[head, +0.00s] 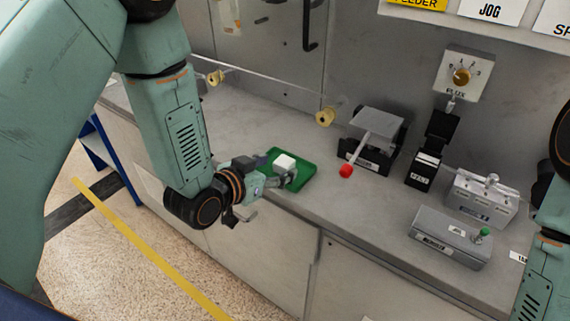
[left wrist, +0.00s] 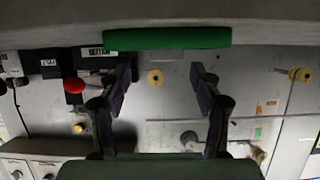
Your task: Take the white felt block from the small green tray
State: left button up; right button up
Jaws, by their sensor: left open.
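The white felt block (head: 284,162) sits in the small green tray (head: 303,178) on the grey counter, near its front edge. My left gripper (head: 276,172) is at the tray's front left side, close to the block; it looks empty. In the left wrist view its two dark fingers (left wrist: 164,88) are spread wide apart, with the green tray's edge (left wrist: 168,39) across the top. A pale patch beside that edge may be the block; I cannot tell. My right gripper is out of view.
To the tray's right stand a device with a red-knobbed lever (head: 346,171), a black holder (head: 428,155) and grey boxes (head: 450,240). A rail with yellow knobs (head: 325,117) runs behind. The counter's front edge is close to the tray.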

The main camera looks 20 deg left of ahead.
aim_at(282, 164)
pick_arm(q)
jog(key=w+f, duration=0.2)
jog(key=w, duration=0.1)
jog(key=shift+w, duration=0.1)
jog(key=shift+d+r, duration=0.15)
jog(key=shift+d, duration=0.2)
jog(key=shift+c, duration=0.3)
jog(key=shift+a, duration=0.3)
jog(key=c, duration=0.5)
jog(key=shift+d, duration=0.15)
jog(key=c, duration=0.4)
